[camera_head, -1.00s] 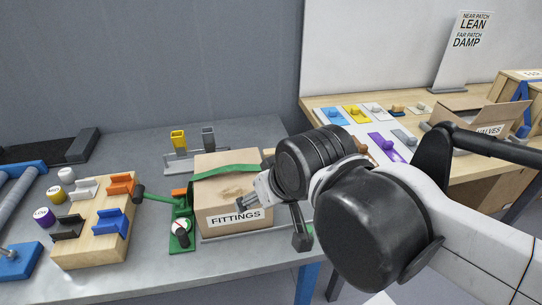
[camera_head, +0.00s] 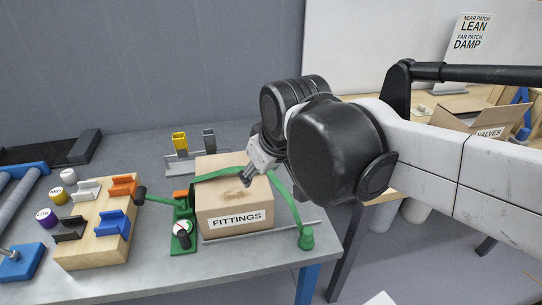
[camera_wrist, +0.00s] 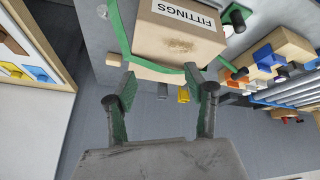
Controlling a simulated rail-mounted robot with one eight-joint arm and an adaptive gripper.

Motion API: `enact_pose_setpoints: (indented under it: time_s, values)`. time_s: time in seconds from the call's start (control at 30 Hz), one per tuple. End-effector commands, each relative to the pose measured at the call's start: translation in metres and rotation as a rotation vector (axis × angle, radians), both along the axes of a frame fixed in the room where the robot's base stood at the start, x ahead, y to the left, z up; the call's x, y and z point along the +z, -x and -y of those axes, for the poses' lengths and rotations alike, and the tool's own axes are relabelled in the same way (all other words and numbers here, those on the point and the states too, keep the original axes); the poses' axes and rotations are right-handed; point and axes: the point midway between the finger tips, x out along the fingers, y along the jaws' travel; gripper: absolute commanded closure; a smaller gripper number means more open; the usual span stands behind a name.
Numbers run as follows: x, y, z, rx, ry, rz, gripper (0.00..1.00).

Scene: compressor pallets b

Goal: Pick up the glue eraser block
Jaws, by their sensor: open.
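I cannot pick out the glue eraser block for certain. In the head view my arm now hides most of the far table where small blocks lie on coloured cards. My gripper (camera_head: 249,179) is open above the FITTINGS box (camera_head: 208,224), angled downward, and its fingers look empty. In the wrist view its two fingers (camera_wrist: 160,80) stand apart, with the FITTINGS box (camera_wrist: 180,40) beyond them. A green strap (camera_wrist: 155,68) crosses the gap between the fingertips in that picture; I cannot tell whether it touches them. A brown smear (camera_head: 232,196) marks the box top.
A wooden rack (camera_head: 88,249) with coloured cradles stands left of the box. A green gauge stand (camera_head: 182,237) is close beside the box. A two-post holder (camera_head: 183,163) stands behind it. The VALVES carton (camera_head: 488,122) is on the far table.

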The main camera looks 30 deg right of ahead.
Motion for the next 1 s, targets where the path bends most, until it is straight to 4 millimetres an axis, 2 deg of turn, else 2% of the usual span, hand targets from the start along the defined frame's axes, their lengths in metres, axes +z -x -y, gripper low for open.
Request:
enact_pose_setpoints:
  time_s: [0.03,0.2,0.47,0.77,1.0]
  values:
    - [0.007,-0.012,0.004,0.026,0.019,-0.018,0.51]
    - [0.019,-0.049,0.019,0.136,0.087,-0.084,0.51]
    - [0.024,-0.106,0.046,0.311,0.170,-0.184,0.51]
    - [0.011,-0.173,0.084,0.526,0.236,-0.294,0.51]
    - [-0.014,-0.221,0.119,0.706,0.266,-0.374,0.51]
